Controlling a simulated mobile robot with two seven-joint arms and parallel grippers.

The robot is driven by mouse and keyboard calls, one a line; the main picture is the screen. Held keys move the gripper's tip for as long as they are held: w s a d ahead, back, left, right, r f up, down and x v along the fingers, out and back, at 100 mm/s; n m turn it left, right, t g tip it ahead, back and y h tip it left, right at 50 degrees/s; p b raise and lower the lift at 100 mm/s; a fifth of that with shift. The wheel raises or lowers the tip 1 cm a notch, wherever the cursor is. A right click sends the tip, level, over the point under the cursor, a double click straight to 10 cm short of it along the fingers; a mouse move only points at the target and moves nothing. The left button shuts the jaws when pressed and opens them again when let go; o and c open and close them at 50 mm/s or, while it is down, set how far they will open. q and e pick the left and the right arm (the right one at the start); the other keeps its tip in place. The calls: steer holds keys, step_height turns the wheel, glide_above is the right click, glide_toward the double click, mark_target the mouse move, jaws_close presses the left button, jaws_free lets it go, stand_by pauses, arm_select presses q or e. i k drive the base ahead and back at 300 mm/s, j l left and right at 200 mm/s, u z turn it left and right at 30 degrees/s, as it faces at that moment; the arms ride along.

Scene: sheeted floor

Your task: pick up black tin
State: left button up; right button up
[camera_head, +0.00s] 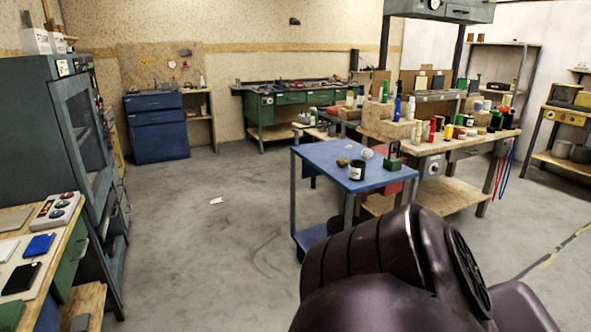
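A small black tin (356,171) with a pale label stands upright near the front edge of a blue table (320,153) in the middle of the room. A small brown item (342,162) and a whitish round item (366,154) are close to it on the same tabletop. Neither of my grippers is in view. A dark part of my own arm fills the lower right and stands in front of the table's lower part.
A green block-like object (391,170) is at the blue table's right end. A wooden workbench (460,148) crowded with bottles and cans stands behind it. Shelves and a bench (50,262) line the left. The grey floor (220,235) between is mostly clear.

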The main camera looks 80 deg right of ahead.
mark_target(357, 167)
steer(key=z, duration=2.95)
steer(key=i+j+z, duration=0.1)
steer(key=i+j, duration=0.45)
steer(key=j, duration=0.15)
steer(key=i+j+z, duration=0.15)
steer(key=i+j, duration=0.15)
steer(key=i+j+z, duration=0.1)
steer(key=i+j, duration=0.15)
steer(key=j, duration=0.2)
steer(key=i+j+z, duration=0.1)
steer(key=i+j, duration=0.15)
steer(key=j, duration=0.15)
steer(key=i+j, duration=0.2)
steer(key=j, duration=0.25)
steer(key=i+j+z, duration=0.15)
steer(key=j, duration=0.25)
steer(key=i+j+z, duration=0.1)
steer(key=i+j, duration=0.2)
steer(key=j, duration=0.15)
